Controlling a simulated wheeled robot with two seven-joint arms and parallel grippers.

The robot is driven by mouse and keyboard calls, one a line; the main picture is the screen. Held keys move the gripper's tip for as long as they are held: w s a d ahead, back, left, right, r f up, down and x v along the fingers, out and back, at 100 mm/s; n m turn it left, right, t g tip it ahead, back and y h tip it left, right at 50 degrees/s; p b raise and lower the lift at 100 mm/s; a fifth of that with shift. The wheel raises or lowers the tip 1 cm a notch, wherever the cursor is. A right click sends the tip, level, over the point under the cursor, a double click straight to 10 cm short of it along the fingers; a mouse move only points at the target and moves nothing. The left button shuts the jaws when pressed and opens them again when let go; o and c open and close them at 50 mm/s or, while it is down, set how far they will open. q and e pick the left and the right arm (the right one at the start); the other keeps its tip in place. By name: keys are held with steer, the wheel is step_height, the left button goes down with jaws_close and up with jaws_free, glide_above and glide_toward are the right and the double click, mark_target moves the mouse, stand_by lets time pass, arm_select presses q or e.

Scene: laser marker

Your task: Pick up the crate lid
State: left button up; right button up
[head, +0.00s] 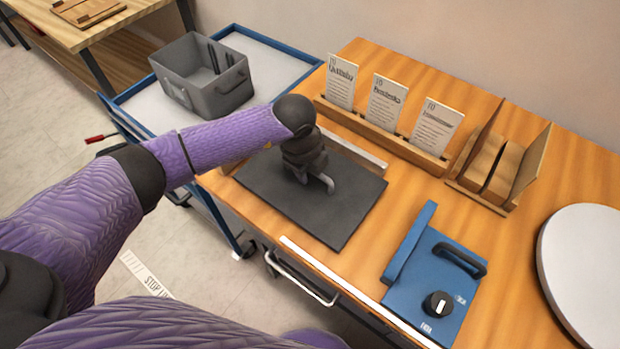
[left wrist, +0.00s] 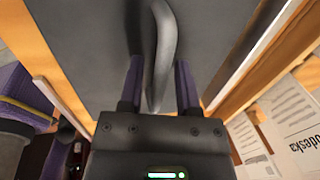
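The crate lid is a flat dark grey panel (head: 345,210) lying on the wooden table, with a curved grey handle (head: 325,182) on top. My left gripper (head: 312,180) is above the lid, at the handle; my wrist partly hides the handle in the head view. In the left wrist view the lid (left wrist: 85,50) fills the background, and the handle (left wrist: 164,45) runs between the two parted fingers of my left gripper (left wrist: 158,90). A gap shows between handle and left finger; contact on the right side is unclear. My right gripper is out of view.
A grey open crate (head: 235,98) stands on the blue cart (head: 270,60) behind my left arm. A wooden card holder (head: 400,152) and wooden rack (head: 475,203) stand behind the lid. A blue device with a knob (head: 425,290) and round white plate (head: 590,270) are to the right.

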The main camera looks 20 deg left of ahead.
arm_select(q)
jaws_close()
